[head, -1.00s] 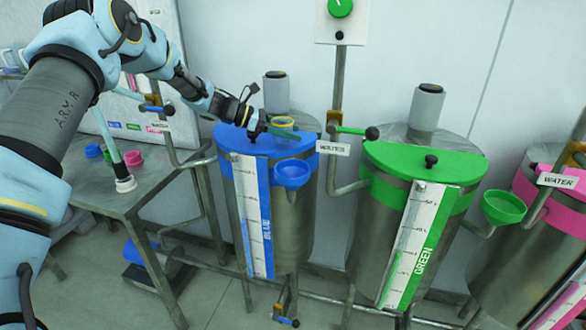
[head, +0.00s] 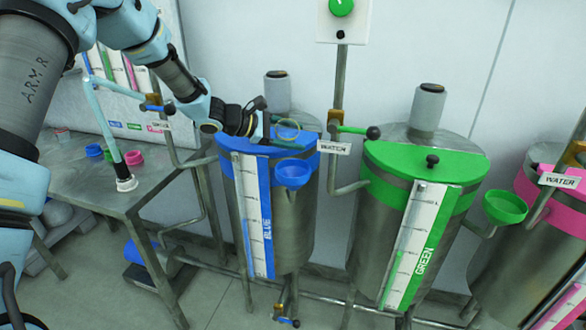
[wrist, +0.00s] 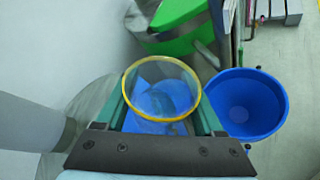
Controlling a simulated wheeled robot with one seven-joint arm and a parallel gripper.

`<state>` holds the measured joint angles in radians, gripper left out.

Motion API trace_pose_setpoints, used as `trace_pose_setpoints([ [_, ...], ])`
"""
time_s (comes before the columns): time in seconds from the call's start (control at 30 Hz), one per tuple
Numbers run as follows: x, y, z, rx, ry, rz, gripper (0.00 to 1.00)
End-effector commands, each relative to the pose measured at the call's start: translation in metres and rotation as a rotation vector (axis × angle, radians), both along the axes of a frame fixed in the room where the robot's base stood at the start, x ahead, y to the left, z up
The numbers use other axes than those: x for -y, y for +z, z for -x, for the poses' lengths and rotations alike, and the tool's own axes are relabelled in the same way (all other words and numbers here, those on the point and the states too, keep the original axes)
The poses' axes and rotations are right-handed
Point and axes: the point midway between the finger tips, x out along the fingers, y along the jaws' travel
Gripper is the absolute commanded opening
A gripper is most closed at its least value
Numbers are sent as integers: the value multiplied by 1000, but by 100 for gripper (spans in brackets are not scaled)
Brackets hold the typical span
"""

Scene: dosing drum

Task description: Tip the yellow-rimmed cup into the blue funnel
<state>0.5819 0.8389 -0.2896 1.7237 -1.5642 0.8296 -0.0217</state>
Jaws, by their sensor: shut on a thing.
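The yellow-rimmed cup (wrist: 193,108) is clear and sits between the fingers of my gripper (wrist: 163,115) in the wrist view, its open mouth facing the camera. In the head view my gripper (head: 272,130) is shut on the cup (head: 288,131), above the blue lid of the blue drum. The blue funnel (head: 292,173) is fixed to the drum's front, below and a little right of the cup. In the wrist view the funnel (wrist: 246,103) lies just right of the cup, apart from it in depth. I cannot tell whether the cup holds anything.
The blue drum (head: 303,215) carries a blue scale. A green drum (head: 375,225) with a green funnel (head: 504,207) stands to its right, then a pink-banded one (head: 520,270). A water pipe (head: 333,175) rises between the blue and green drums. A metal table (head: 100,190) with small coloured cups is left.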

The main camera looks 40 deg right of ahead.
Motion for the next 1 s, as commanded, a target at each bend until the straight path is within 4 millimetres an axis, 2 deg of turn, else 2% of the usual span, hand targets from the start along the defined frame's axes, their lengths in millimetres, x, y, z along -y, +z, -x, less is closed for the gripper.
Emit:
trace_pose_setpoints([
  [0.1,-3,3,6,66,0,33,13],
  [0.4,-4,7,8,182,0,94,13],
  [1.0,-4,1,8,280,-1,146,13],
])
